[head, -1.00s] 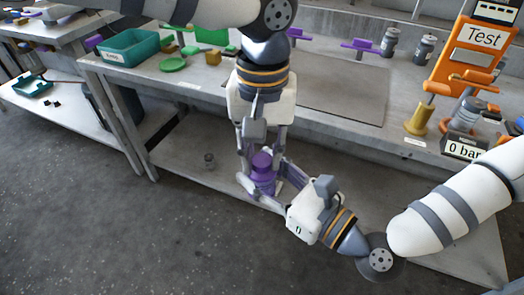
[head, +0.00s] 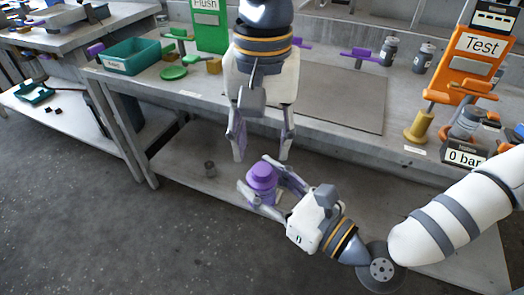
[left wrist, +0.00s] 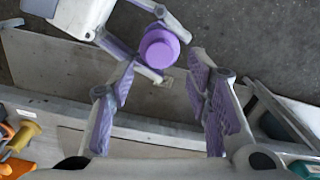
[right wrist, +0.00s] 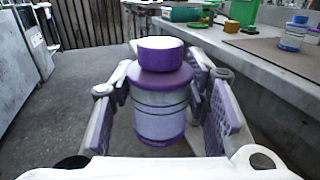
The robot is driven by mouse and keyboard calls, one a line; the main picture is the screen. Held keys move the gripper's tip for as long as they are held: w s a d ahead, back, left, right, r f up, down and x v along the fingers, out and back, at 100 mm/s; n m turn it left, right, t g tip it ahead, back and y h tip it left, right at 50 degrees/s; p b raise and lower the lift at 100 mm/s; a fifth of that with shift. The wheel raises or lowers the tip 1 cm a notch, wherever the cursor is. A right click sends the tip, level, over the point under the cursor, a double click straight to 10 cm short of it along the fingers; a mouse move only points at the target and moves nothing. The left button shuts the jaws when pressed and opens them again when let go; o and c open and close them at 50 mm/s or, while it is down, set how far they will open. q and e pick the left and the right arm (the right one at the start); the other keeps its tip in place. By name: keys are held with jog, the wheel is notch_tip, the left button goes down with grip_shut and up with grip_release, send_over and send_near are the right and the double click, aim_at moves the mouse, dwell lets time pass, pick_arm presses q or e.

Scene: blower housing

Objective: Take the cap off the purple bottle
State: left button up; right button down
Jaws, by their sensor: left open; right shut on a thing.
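The purple bottle (head: 262,187) is held upright in front of the workbench by my right gripper (head: 268,185), which is shut around its body. In the right wrist view, the bottle (right wrist: 160,115) has a clear banded body, and its purple cap (right wrist: 160,55) sits on top. The cap also shows from above in the left wrist view (left wrist: 159,47). My left gripper (head: 260,150) is open and empty above the bottle, pointing down. Its fingers (left wrist: 165,108) are apart from the cap in the left wrist view.
The workbench (head: 200,85) runs behind, with a teal bin (head: 132,56), grey bottles (head: 390,50), and an orange Test stand (head: 465,60). Open floor lies at front left.

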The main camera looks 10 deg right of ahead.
aim_at(262, 168)
pick_arm(q)
notch_tip(262, 168, up, 3)
jog(key=shift+f+m, duration=0.15)
jog(key=shift+m, duration=1.35)
notch_tip(262, 168, down, 8)
jog(key=shift+r, duration=0.25)
jog(key=shift+c, duration=0.4)
grip_shut()
jog(key=n, duration=0.3)
jog(key=shift+o, duration=0.6)
grip_release()
